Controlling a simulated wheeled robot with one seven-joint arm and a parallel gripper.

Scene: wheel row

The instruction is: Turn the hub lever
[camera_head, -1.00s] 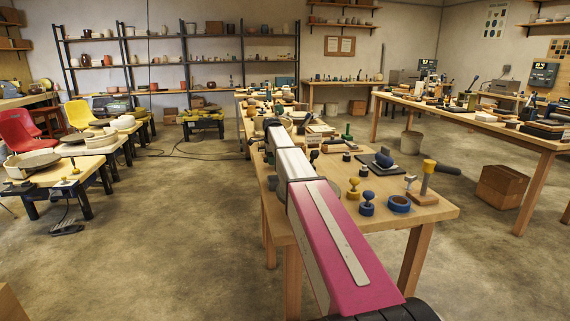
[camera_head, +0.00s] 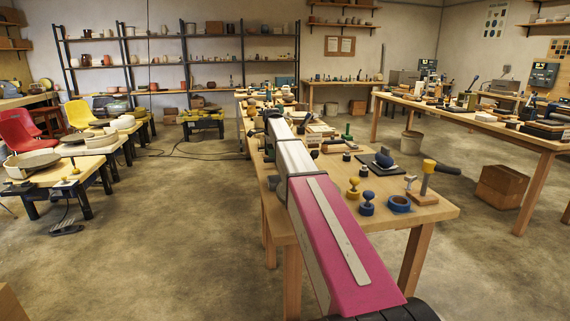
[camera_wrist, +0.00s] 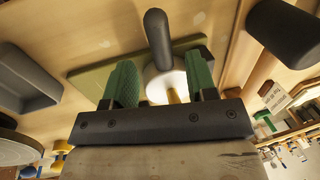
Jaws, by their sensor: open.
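In the wrist view a dark grey rounded lever (camera_wrist: 157,38) sticks out from a pale round hub (camera_wrist: 160,80). The hub sits on an olive-green plate (camera_wrist: 88,80) on the wooden table top. A brass-coloured piece (camera_wrist: 172,97) shows at the hub's near side. My gripper (camera_wrist: 161,70) is open, with one green finger on each side of the hub and the lever reaching out beyond the fingertips. I cannot tell whether either finger touches the hub. In the head view my arm hides the gripper and the hub.
A grey tray (camera_wrist: 28,75) lies left of the plate in the wrist view, and a dark cylinder (camera_wrist: 287,32) stands at the right.

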